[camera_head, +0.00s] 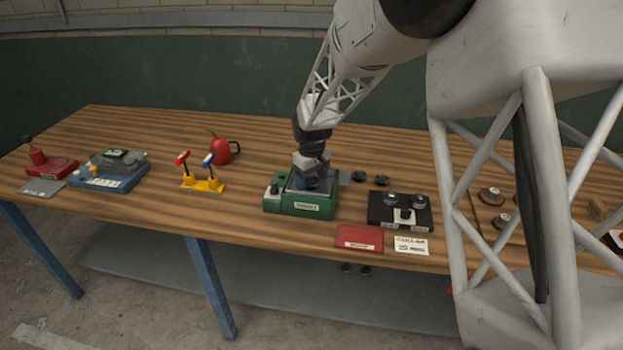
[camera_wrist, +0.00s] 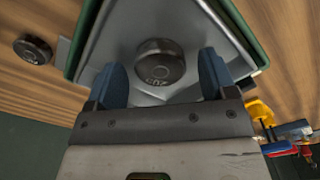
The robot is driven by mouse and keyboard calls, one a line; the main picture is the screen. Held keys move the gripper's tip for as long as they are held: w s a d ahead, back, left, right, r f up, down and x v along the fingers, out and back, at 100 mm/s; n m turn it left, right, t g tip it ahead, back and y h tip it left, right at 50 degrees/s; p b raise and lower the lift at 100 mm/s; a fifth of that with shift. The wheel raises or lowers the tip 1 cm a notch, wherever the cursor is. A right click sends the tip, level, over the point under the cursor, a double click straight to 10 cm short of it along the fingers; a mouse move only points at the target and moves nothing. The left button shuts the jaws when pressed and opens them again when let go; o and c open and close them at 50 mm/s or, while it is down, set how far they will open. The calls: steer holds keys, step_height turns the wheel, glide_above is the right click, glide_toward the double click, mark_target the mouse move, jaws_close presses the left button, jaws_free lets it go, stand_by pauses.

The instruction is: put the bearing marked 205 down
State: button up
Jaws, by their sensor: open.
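A dark round bearing (camera_wrist: 160,62) lies on the grey metal bed of a green-sided fixture (camera_wrist: 246,30). Its side carries a marking that is hard to read in the wrist view. My gripper (camera_wrist: 163,82) is open, its two blue fingers standing on either side of the bearing with gaps showing. In the head view my gripper (camera_head: 312,182) is down over the green fixture (camera_head: 300,206), and the bearing is mostly hidden there. Another dark bearing (camera_wrist: 33,49) lies on the wood outside the fixture.
Two dark bearings (camera_head: 370,179) lie right of the fixture. A black block (camera_head: 385,217) with round parts, a red pad (camera_head: 360,238) and a white card (camera_head: 411,245) are further right. A yellow stand (camera_head: 203,184) and red can (camera_head: 222,152) are left. Bare wood lies between can and fixture.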

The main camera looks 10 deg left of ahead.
mark_target(314, 182)
step_height(314, 182, up, 12)
stand_by(0.6)
steer(key=shift+d+r, duration=0.1)
stand_by(0.8)
steer(key=s+d+r+m, duration=0.2)
steer(key=s+d+r, duration=0.1)
steer(key=s+d, duration=0.35)
steer(key=s+d+r+m+t, duration=0.1)
steer(key=s+d+r, duration=0.3)
steer(key=s+d, duration=0.3)
steer(key=s+d+r+m, duration=0.25)
steer(key=s+d, duration=0.25)
steer(key=d, duration=0.3)
steer(key=s+d+f+m, duration=0.1)
steer(key=s+d, duration=0.3)
steer(key=s, duration=0.3)
steer(key=s+d+m+t, duration=0.1)
steer(key=s+d+m, duration=0.1)
steer(key=s, duration=0.6)
steer(key=s+d+f+m, duration=0.1)
steer(key=s+d, duration=0.4)
steer(key=s, duration=0.3)
steer(key=shift+d+f+m+t, duration=0.3)
steer(key=shift+d+m, duration=0.05)
